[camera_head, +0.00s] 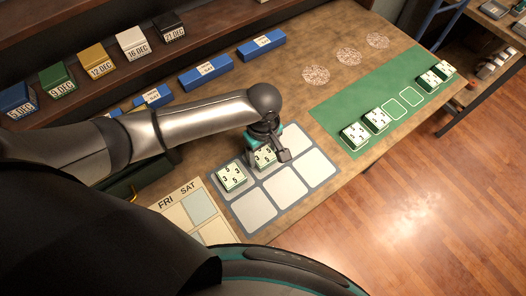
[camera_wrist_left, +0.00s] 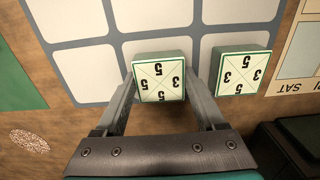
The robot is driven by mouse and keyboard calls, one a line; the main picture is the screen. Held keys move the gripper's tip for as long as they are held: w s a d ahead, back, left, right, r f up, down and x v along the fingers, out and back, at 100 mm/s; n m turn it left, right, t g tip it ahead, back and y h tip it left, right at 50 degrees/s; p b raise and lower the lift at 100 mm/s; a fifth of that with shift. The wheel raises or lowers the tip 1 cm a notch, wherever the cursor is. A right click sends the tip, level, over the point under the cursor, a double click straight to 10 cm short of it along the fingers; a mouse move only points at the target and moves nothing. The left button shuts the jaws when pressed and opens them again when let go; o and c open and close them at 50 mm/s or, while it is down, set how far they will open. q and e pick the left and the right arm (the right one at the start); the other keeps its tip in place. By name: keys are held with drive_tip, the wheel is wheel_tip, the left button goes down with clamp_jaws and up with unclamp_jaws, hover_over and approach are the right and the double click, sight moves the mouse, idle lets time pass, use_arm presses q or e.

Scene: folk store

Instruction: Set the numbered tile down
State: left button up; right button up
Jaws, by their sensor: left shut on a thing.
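My left gripper (camera_head: 268,152) reaches in from the left over the grey mat (camera_head: 214,184) with pale squares. It is shut on a green-sided numbered tile (camera_wrist_left: 159,80), white on top with crossing lines and digits such as 5 and 3. In the left wrist view the tile sits between both fingers, at a back-row square of the mat. I cannot tell whether it touches the mat. A second numbered tile (camera_head: 232,177) lies on the square to its left in the head view; it also shows in the left wrist view (camera_wrist_left: 240,72). My right gripper is not in view.
A green strip (camera_head: 345,105) at the right carries several similar tiles (camera_head: 355,135) and empty outlines. Blue holders (camera_head: 206,73) stand behind my arm, below a shelf of dated boxes (camera_head: 133,42). A FRI/SAT calendar (camera_head: 178,205) lies at the front left. Several mat squares are bare.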

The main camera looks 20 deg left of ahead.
sight(263, 154)
use_arm(q)
drive_tip(key=o, duration=1.5)
drive_tip(key=shift+f, duration=0.1)
wheel_tip(263, 154, up, 12)
drive_tip(key=p, duration=0.2)
drive_tip(key=shift+r+p, duration=0.2)
drive_tip(key=shift+p, duration=0.2)
